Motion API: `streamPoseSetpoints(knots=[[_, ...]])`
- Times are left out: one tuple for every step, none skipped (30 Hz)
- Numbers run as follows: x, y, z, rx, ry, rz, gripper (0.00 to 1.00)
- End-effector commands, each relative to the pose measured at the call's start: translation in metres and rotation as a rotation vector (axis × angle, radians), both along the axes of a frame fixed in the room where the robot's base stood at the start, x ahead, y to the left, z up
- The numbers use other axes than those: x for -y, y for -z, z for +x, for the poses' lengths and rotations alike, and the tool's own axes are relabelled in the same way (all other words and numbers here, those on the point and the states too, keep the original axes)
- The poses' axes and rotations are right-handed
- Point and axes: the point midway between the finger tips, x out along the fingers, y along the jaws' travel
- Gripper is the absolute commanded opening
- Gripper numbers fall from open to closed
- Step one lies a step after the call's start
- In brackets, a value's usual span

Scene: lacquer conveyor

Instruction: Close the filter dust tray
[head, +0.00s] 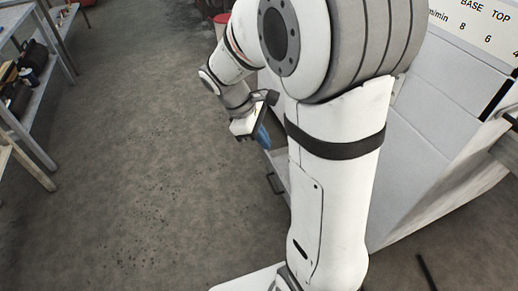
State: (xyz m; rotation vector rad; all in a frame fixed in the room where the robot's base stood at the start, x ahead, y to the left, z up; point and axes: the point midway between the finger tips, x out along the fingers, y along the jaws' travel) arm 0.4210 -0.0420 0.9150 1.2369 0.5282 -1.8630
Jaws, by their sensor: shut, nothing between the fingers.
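A pale grey tray front (281,164) with a dark handle (276,184) shows low at the side of the white machine, just left of my upright arm link. I take it for the filter dust tray. My arm hides most of it, so I cannot tell how far out it stands. My gripper (263,137), with blue fingertips, is shut and empty. It points downward and appears just above the tray front in the picture. I cannot tell whether it touches the tray.
The white machine (432,130) fills the right side, with a printed panel (480,25) at its top. Grey metal shelving (38,85) holding items stands at the left. A red object (221,19) is at the back. The grey floor (140,150) between is clear.

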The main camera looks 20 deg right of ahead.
Motion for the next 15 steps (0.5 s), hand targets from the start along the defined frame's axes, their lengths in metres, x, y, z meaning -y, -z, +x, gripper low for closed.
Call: streamPoseSetpoints(knots=[[0.002, 0.034, 0.014, -0.074, -0.079, -0.030, 0.00], [0.004, 0.046, 0.021, -0.118, -0.127, -0.049, 0.00], [0.006, 0.062, 0.031, -0.173, -0.189, -0.072, 0.00], [0.008, 0.074, 0.039, -0.217, -0.237, -0.090, 0.00], [0.009, 0.087, 0.046, -0.260, -0.284, -0.107, 0.00], [0.011, 0.104, 0.056, -0.320, -0.346, -0.129, 0.00], [0.012, 0.117, 0.062, -0.365, -0.390, -0.145, 0.00], [0.013, 0.131, 0.069, -0.411, -0.434, -0.160, 0.00], [0.015, 0.149, 0.079, -0.473, -0.494, -0.180, 0.00], [0.016, 0.163, 0.085, -0.520, -0.536, -0.195, 0.00], [0.016, 0.178, 0.092, -0.568, -0.580, -0.210, 0.00], [0.017, 0.197, 0.100, -0.632, -0.636, -0.229, 0.00], [0.017, 0.212, 0.106, -0.680, -0.676, -0.244, 0.00], [0.018, 0.227, 0.112, -0.731, -0.717, -0.257, 0.00], [0.018, 0.248, 0.119, -0.796, -0.769, -0.275, 0.00]])
